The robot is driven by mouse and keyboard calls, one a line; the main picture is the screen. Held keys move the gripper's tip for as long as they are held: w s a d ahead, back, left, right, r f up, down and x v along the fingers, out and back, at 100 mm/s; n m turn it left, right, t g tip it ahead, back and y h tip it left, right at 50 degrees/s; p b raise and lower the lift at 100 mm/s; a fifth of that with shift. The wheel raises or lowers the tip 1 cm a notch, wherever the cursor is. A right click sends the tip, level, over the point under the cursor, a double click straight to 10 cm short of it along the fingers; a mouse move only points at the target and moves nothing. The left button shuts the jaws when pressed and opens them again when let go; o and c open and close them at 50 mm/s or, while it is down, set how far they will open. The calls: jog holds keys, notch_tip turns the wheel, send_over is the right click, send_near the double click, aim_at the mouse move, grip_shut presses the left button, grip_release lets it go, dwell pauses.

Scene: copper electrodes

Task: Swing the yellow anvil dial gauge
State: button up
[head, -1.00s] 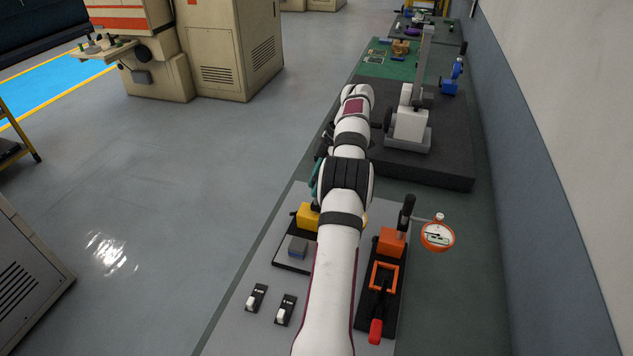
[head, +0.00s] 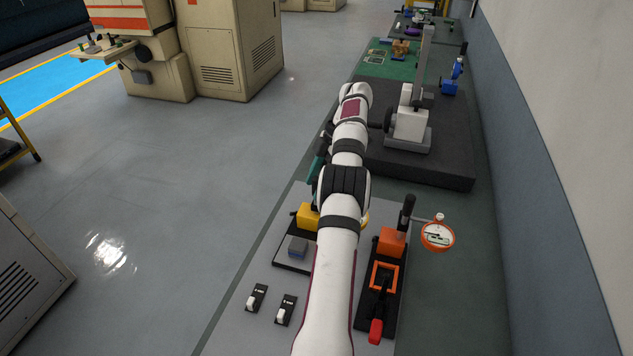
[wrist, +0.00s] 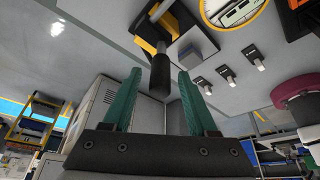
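The yellow anvil block (head: 308,217) sits on a black base plate (head: 287,258), left of my arm in the head view. The wrist view shows a black cylindrical post (wrist: 160,76) joined to the yellow part, and the yellow-rimmed dial gauge (wrist: 243,24) is cut off at the top. In the head view my arm hides most of that gauge. My gripper (wrist: 159,78) has two green fingers standing wide apart. The black post's end appears between the fingertips; contact does not show, and how deep it lies is unclear. One green finger (head: 316,168) shows beside my arm in the head view.
An orange stand (head: 392,243) with an orange dial gauge (head: 437,236) and a red-tipped lever (head: 375,331) stands right of my arm. Two small switches (head: 271,303) lie at front left. A dark granite slab (head: 440,172) carries a grey-white device (head: 410,128) behind.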

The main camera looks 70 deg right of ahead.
dwell(0.4)
jog(key=m+h, duration=0.1)
jog(key=m, duration=0.2)
jog(key=shift+a+r+t, duration=0.1)
jog(key=shift+t, duration=0.2)
jog(key=m+h, duration=0.2)
jog(key=m, duration=0.2)
jog(key=shift+m, duration=0.4)
jog(key=m+h, duration=0.1)
jog(key=m, duration=0.3)
jog(key=shift+h, duration=0.3)
jog(key=m+h, duration=0.1)
jog(key=m, duration=0.1)
jog(key=m+g, duration=0.1)
jog(key=m, duration=0.2)
jog(key=shift+m+h, duration=0.3)
jog(key=shift+h, duration=0.1)
jog(key=w+v, duration=0.1)
jog(key=v, duration=1.4)
jog(key=w+a+y, duration=0.1)
jog(key=w+a, duration=0.5)
jog(key=a, duration=0.4)
jog(key=w+a+n+y, duration=0.1)
jog(key=w+a, duration=0.5)
jog(key=a, duration=0.4)
jog(key=shift+w+a+r+y, duration=0.15)
jog(key=shift+w+a+y, duration=0.1)
jog(key=shift+y, duration=0.15)
